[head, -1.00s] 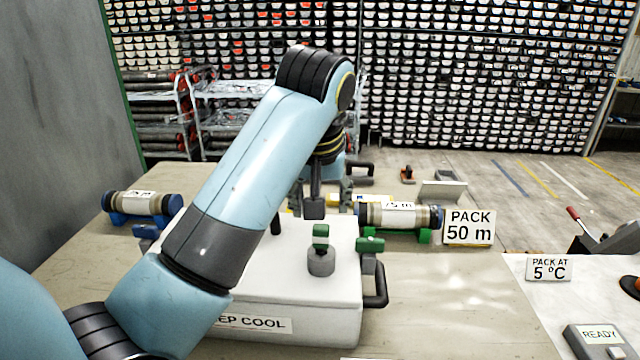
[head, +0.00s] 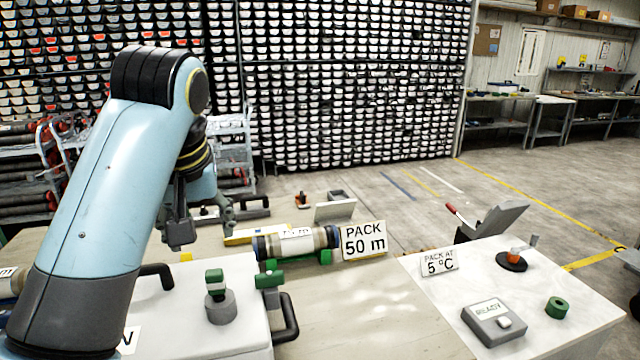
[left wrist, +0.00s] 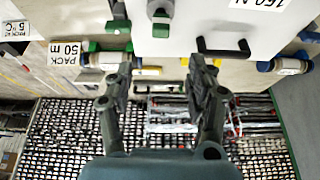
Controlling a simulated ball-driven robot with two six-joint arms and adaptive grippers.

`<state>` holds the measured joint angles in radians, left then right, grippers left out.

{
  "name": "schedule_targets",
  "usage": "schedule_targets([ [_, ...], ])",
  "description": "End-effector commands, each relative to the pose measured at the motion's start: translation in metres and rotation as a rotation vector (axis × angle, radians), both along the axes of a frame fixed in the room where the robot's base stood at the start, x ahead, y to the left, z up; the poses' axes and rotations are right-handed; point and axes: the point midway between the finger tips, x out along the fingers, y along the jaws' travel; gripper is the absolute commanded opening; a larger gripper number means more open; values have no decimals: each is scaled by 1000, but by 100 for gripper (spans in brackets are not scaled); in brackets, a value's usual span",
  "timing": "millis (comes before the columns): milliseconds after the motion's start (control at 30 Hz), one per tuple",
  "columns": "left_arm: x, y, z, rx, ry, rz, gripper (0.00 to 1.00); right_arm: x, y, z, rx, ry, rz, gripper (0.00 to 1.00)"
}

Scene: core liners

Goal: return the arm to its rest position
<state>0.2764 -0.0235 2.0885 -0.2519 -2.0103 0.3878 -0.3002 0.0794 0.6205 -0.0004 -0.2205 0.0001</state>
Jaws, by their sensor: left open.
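My left arm comes in from the left in the head view, bent over the white cool box (head: 240,330). Its gripper (head: 205,225) hangs above the far side of the box, partly hidden by the arm. In the left wrist view the two fingers (left wrist: 160,85) are spread apart with nothing between them. A core liner (head: 297,242) lies on green supports beyond the box, beside the PACK 50 m sign (head: 364,240). It also shows in the left wrist view (left wrist: 105,58), left of the fingers. My right gripper is in neither view.
A white side table holds the PACK AT 5 °C sign (head: 440,262), a grey READY box (head: 495,322) and a green ring (head: 557,307). The tabletop between box and side table is clear.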

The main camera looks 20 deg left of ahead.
Motion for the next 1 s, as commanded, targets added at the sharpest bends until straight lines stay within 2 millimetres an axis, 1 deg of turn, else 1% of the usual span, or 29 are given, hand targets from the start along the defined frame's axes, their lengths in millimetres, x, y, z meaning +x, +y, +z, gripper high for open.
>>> schedule_targets([
  [67,-3,1,-4,3,3,-7,56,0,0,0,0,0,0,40],
  [167,-20,2,-23,14,19,-50,56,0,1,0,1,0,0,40],
  [267,-55,5,-54,37,43,-142,56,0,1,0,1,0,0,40],
  [300,-72,6,-67,46,52,-188,56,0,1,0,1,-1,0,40],
  [400,-110,5,-88,63,66,-293,56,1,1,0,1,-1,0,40],
  [500,-142,3,-102,72,79,-379,56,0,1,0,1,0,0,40],
  [600,-169,0,-110,75,88,-451,56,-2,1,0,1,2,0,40],
  [800,-219,-8,-118,73,104,-583,56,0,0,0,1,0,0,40],
  [833,-226,-9,-118,73,105,-601,56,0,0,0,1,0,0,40],
  [867,-223,-8,-131,72,107,-602,56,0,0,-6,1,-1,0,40],
  [900,-218,-7,-150,70,111,-598,56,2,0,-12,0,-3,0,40],
  [967,-214,-6,-174,67,117,-595,56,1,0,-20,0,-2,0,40],
  [1000,-212,-5,-189,66,122,-593,56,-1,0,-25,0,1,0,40],
])
